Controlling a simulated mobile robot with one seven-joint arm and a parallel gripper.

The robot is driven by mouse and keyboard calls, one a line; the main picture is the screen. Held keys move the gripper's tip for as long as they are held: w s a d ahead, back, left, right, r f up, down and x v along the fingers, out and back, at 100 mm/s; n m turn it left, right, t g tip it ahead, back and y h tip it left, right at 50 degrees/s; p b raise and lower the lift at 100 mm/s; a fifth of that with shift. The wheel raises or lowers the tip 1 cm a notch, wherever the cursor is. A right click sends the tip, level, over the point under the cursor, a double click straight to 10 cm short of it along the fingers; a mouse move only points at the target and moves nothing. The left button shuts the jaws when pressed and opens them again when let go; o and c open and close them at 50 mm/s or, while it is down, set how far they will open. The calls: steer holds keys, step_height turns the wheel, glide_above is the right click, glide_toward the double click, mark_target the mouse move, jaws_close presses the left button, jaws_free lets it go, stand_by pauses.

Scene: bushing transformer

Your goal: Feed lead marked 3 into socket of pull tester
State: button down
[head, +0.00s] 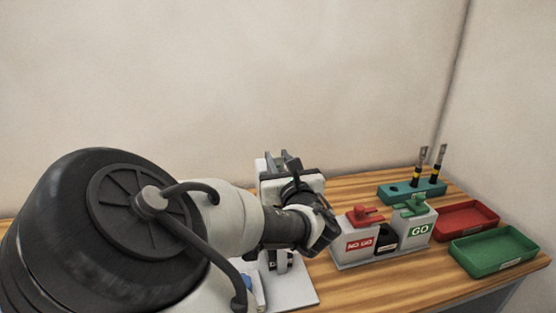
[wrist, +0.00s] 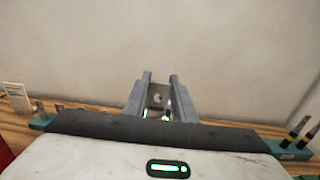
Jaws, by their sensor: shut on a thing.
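My gripper (head: 281,158) is in the middle of the head view, raised above the table, its grey fingers pointing away from the camera. In the wrist view my gripper (wrist: 159,80) is shut on a small metal piece with a hole, which looks like the end of a lead (wrist: 158,98). Its marking cannot be read and most of it is hidden. A pale base plate with a dark upright part, probably the pull tester (head: 297,294), stands below my arm. My arm covers much of it, and I cannot make out its socket. The held piece looks apart from it.
Red NO GO (head: 358,246) and green GO (head: 419,231) blocks stand right of my gripper. Red (head: 466,221) and green (head: 494,252) trays lie far right. A wall closes off the back.

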steer(key=shift+r, duration=0.15)
steer(key=shift+f+b, duration=2.25)
steer(key=shift+f, duration=0.75)
steer(key=shift+f+b, duration=1.45)
steer(key=shift+f, duration=0.7)
steer(key=shift+r, duration=0.25)
steer(key=shift+r+p, duration=1.6)
steer(key=shift+p, duration=0.15)
steer(key=shift+f, duration=0.1)
stand_by(0.6)
